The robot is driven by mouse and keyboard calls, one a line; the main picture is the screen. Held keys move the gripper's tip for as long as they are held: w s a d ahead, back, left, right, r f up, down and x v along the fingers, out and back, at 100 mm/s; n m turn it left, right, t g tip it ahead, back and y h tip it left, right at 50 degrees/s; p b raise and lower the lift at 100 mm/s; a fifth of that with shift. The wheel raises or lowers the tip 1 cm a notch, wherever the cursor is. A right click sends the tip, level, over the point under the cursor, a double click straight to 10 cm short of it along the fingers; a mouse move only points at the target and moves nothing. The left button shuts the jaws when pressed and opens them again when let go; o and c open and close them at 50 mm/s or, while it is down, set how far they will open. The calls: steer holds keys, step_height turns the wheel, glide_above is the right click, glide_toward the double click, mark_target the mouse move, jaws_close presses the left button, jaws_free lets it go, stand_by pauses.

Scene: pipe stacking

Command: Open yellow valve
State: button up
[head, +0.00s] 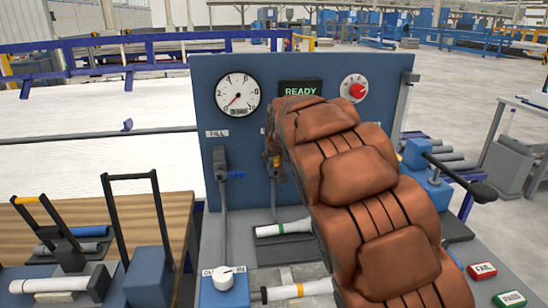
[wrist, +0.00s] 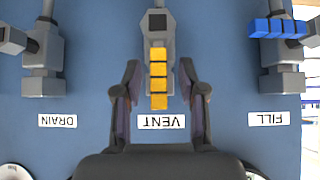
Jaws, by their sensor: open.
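The yellow valve handle (wrist: 158,80) is on the grey valve body (wrist: 157,25) beside the VENT label (wrist: 161,122). In the wrist view, where the labels are upside down, it points from the body toward that label, in line with the body. My gripper (wrist: 159,68) is open, with one finger on each side of the handle and a visible gap on both sides. In the head view, my gripper (head: 273,150) is at the panel, mostly hidden by my brown-covered arm. The handle cannot be made out clearly there.
The blue panel (head: 300,72) carries a gauge (head: 238,92), a READY display (head: 300,88) and a red knob (head: 357,89). The FILL valve's blue handle (wrist: 277,28) lies crosswise to its body. The DRAIN valve (wrist: 43,60) is on the other side. A white pipe (head: 297,291) lies below.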

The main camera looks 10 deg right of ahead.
steer(key=d+v, duration=0.1)
steer(key=v, duration=1.1)
steer(key=shift+a, duration=0.45)
steer(key=shift+s, duration=0.1)
